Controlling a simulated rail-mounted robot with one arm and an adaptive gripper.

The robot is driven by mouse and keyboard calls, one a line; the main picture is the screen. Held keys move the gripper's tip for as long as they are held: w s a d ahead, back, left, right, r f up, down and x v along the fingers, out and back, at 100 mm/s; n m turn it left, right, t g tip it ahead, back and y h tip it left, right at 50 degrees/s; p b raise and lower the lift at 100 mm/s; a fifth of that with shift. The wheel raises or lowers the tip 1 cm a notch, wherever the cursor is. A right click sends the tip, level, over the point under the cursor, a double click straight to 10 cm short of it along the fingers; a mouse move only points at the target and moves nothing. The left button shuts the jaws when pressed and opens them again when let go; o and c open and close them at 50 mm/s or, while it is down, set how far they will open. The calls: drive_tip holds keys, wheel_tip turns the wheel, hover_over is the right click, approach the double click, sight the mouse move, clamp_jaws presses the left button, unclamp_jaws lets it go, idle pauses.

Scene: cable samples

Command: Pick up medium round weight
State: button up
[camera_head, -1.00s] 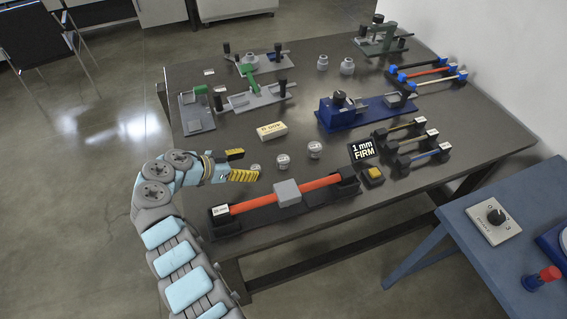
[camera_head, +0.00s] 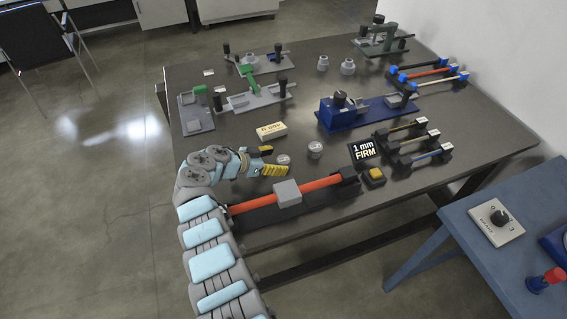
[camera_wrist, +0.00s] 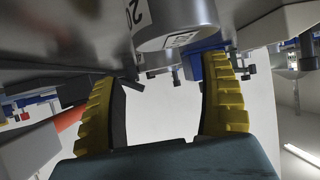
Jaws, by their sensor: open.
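In the wrist view a silver round weight (camera_wrist: 175,25) with a printed label fills the top centre, ahead of the spread fingers (camera_wrist: 160,105). Nothing is gripped. The smallest weight of the row is hidden in the head view.
A red tube fixture with a grey block (camera_head: 288,193) lies just in front of my gripper. A cream box (camera_head: 271,130) sits behind it. A "1 mm FIRM" sign (camera_head: 364,150) and yellow button (camera_head: 375,174) stand to the right. A blue fixture (camera_head: 362,112) is farther back.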

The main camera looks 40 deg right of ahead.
drive_tip(key=shift+b+x, duration=0.4)
drive_tip(key=shift+x, duration=1.1)
drive_tip(key=c, duration=1.4)
